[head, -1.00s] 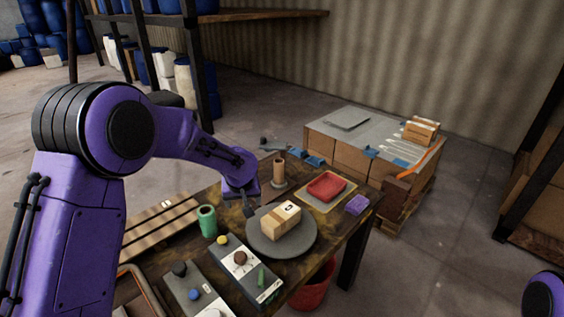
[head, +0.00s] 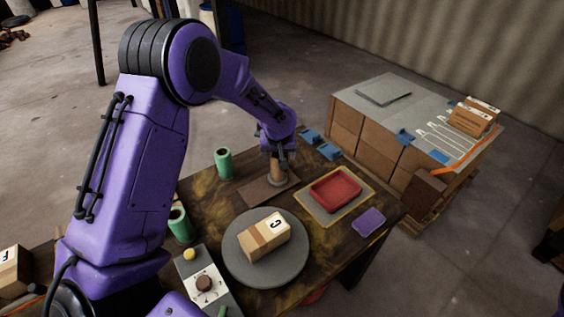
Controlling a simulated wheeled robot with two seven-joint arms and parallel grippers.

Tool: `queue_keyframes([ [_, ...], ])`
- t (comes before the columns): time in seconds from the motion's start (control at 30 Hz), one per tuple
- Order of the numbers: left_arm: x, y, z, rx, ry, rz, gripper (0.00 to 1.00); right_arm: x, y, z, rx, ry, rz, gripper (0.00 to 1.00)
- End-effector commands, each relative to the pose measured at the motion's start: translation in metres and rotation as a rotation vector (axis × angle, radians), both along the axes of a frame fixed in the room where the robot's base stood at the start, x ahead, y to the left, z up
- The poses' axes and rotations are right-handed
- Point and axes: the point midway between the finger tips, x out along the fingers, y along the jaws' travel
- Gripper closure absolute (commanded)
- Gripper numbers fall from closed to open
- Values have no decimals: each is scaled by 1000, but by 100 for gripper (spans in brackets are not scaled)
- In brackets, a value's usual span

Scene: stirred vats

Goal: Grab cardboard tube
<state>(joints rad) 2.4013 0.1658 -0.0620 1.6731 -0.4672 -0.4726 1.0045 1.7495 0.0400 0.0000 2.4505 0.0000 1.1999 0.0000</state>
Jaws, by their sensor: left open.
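The cardboard tube (head: 277,171) is a brown upright cylinder on a flat brown square (head: 262,193) near the back of the dark wooden table. My left gripper (head: 278,153) points down at the top of the tube, with its open fingers at the tube's upper end. The fingers and wrist hide the tube's top, and I cannot tell whether they touch it. My right gripper is not in view.
A green tube (head: 223,163) stands left of the cardboard tube, and another green tube (head: 180,224) is nearer. A red tray (head: 335,190) lies to the right. A carton (head: 264,237) sits on a grey round plate (head: 236,258) in front. Blue clips (head: 328,151) lie behind.

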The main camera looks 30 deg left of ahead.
Motion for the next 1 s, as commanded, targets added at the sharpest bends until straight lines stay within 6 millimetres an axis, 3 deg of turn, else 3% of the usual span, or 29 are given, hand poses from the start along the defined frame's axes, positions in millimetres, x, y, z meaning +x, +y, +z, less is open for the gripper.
queue_keyframes([
  [0.4,18,13,-59,-1,2,0,21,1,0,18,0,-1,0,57],
  [0.67,21,13,-66,-1,0,0,21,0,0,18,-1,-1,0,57],
  [0.87,21,13,-66,0,0,-1,76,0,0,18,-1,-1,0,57],
  [1.0,21,13,-66,0,0,-1,76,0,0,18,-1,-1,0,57],
])
